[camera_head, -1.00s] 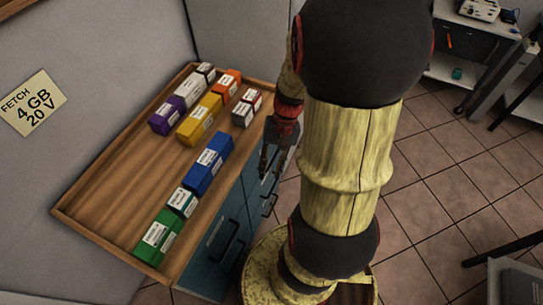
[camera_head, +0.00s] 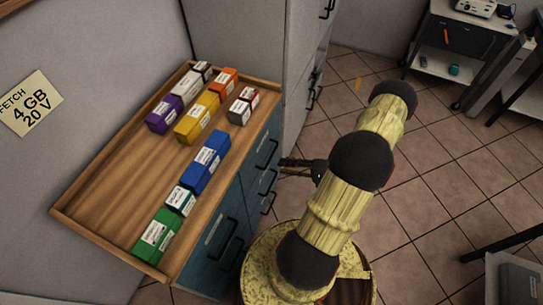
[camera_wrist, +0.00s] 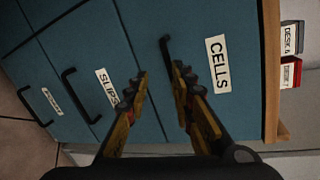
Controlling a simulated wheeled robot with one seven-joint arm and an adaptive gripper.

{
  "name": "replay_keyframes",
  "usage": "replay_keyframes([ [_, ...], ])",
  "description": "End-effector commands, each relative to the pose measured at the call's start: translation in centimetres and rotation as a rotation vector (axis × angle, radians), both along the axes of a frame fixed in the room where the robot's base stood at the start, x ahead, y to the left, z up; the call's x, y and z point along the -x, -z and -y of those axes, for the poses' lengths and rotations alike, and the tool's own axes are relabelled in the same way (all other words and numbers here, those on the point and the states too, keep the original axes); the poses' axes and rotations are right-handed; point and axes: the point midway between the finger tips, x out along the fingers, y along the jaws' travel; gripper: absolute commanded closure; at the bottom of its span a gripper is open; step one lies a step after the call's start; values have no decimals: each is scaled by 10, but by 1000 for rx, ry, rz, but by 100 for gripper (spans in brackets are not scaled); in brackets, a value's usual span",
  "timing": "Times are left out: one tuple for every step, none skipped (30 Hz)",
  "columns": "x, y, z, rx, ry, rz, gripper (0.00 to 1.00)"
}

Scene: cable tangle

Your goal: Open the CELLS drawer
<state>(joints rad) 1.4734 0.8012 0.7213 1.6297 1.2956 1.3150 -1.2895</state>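The CELLS drawer (camera_wrist: 206,30) is a blue-teal front with a white label, directly under the wooden top edge, and it looks closed. Its dark bar handle (camera_wrist: 165,48) lies just beyond and between the tips of my gripper (camera_wrist: 157,78). My gripper is open, with the two fingers apart and nothing held between them. Whether a fingertip touches the handle I cannot tell. In the head view my gripper (camera_head: 284,163) is beside the right end of the drawer fronts, at the upper handles; labels there are too small to read.
The SLIPS drawer (camera_wrist: 92,60) and another drawer (camera_wrist: 40,95) lie below, both with bar handles. The wooden top (camera_head: 115,170) carries several coloured boxes. A grey cabinet (camera_head: 238,40) stands beyond.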

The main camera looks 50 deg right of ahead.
Motion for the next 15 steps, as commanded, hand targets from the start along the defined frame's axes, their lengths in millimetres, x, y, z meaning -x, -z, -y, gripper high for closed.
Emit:
replay_keyframes([
  [-4, -1, 10, 58, 18, 38, 76],
  [-6, -2, 16, 93, 26, 58, 76],
  [-8, -4, 21, 138, 32, 81, 76],
  [-9, -5, 24, 164, 35, 95, 76],
  [-10, -7, 26, 187, 35, 107, 76],
  [-11, -8, 27, 211, 34, 119, 76],
  [-11, -8, 28, 225, 33, 125, 76],
  [-12, -9, 28, 237, 31, 130, 76],
  [-14, -9, 28, 246, 30, 135, 76],
  [-16, -8, 27, 251, 28, 136, 76],
  [-18, -8, 27, 253, 28, 138, 76],
  [-22, -7, 25, 254, 25, 139, 76],
  [-26, -6, 24, 254, 25, 139, 76],
  [-30, -4, 23, 253, 25, 138, 76],
  [-36, -3, 20, 253, 24, 139, 76],
])
